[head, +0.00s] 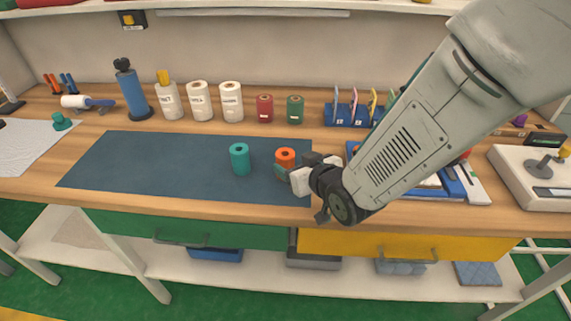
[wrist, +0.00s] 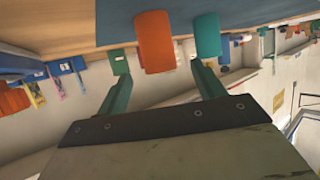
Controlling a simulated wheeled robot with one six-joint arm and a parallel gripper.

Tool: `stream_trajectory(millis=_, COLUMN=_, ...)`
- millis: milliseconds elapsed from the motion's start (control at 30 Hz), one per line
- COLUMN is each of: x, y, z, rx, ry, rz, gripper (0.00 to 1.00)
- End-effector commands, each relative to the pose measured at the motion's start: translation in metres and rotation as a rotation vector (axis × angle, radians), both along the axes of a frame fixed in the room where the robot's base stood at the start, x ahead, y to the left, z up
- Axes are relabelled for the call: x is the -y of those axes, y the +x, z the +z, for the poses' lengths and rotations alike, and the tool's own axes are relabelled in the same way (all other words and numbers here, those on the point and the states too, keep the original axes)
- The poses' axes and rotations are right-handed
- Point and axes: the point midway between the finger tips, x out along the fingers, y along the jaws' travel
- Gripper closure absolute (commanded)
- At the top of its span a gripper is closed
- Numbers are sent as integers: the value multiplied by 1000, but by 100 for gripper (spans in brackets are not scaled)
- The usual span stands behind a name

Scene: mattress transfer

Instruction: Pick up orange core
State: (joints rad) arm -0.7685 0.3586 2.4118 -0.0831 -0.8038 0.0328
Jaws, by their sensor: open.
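The orange core (head: 285,155) stands upright on the dark blue mat (head: 130,160), near its right end. A teal core (head: 240,160) stands on the mat just left of it. My gripper (head: 284,174) is open and low over the mat, at the near right side of the orange core. In the upside-down wrist view, the orange core (wrist: 155,38) shows ahead of and between my green open fingers (wrist: 158,70). The teal core (wrist: 207,36) is just beyond the right finger there. In the head view, the gripper partly hides the orange core's lower part.
A blue rack (head: 348,114) stands at the back right. The mat's left half is clear.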

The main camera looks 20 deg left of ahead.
Motion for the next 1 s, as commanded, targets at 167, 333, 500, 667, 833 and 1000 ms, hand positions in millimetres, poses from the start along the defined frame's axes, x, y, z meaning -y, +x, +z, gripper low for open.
stream_trajectory(millis=167, x=-15, y=12, z=-8, rx=3, ry=4, rz=2, gripper=32)
stream_trajectory(millis=333, x=-29, y=27, z=-14, rx=3, ry=4, rz=1, gripper=32)
stream_trajectory(millis=500, x=-46, y=43, z=-22, rx=2, ry=2, rz=1, gripper=32)
stream_trajectory(millis=667, x=-52, y=49, z=-25, rx=2, ry=3, rz=1, gripper=32)
stream_trajectory(millis=833, x=-52, y=49, z=-24, rx=2, ry=3, rz=1, gripper=32)
stream_trajectory(millis=1000, x=-52, y=49, z=-24, rx=2, ry=3, rz=1, gripper=73)
